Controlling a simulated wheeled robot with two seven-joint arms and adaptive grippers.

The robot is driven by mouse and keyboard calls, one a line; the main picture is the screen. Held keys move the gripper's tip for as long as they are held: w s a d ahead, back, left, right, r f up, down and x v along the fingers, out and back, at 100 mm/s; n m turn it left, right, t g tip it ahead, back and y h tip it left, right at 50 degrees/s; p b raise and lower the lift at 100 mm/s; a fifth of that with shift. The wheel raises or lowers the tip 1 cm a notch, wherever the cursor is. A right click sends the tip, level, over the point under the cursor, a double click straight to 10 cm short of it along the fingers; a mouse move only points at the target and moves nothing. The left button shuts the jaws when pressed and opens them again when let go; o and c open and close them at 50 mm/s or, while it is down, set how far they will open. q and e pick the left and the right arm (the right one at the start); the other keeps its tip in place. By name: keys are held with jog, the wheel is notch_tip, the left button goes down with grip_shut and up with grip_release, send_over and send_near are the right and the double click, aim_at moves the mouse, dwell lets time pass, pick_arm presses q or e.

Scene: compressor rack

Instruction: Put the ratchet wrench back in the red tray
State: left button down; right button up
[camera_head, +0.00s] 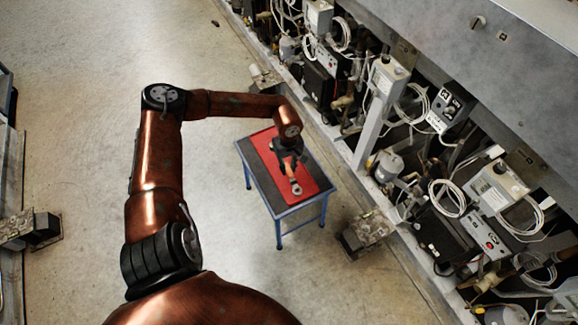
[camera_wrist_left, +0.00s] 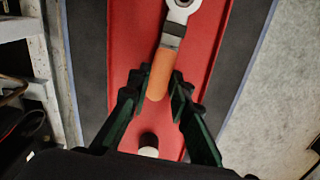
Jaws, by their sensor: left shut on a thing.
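The ratchet wrench (camera_head: 296,188) has an orange handle and a metal ring head; it also shows in the left wrist view (camera_wrist_left: 164,62). My left gripper (camera_head: 291,171) is shut on the end of the orange handle, and its dark green fingers (camera_wrist_left: 158,86) flank the handle in the left wrist view. The wrench is over the red tray (camera_head: 314,180), whose red floor shows around it in the wrist view (camera_wrist_left: 203,40). I cannot tell whether the wrench touches the tray floor. My right gripper is not in view.
The tray lies on a small dark-topped table (camera_head: 258,181) with blue legs. A pale-ended round object (camera_wrist_left: 148,145) shows between my fingers' bases. The compressor rack (camera_head: 385,120) runs along the right. A metal block (camera_head: 367,232) sits on the floor near the table.

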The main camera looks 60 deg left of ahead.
pick_arm(q)
jog(key=shift+f, duration=0.4)
dwell(0.3)
jog(key=c, duration=1.7)
grip_release()
jog(key=shift+c, duration=0.7)
jog(key=shift+r, duration=0.15)
notch_tip(320, 180, up, 7)
jog(key=p, duration=0.3)
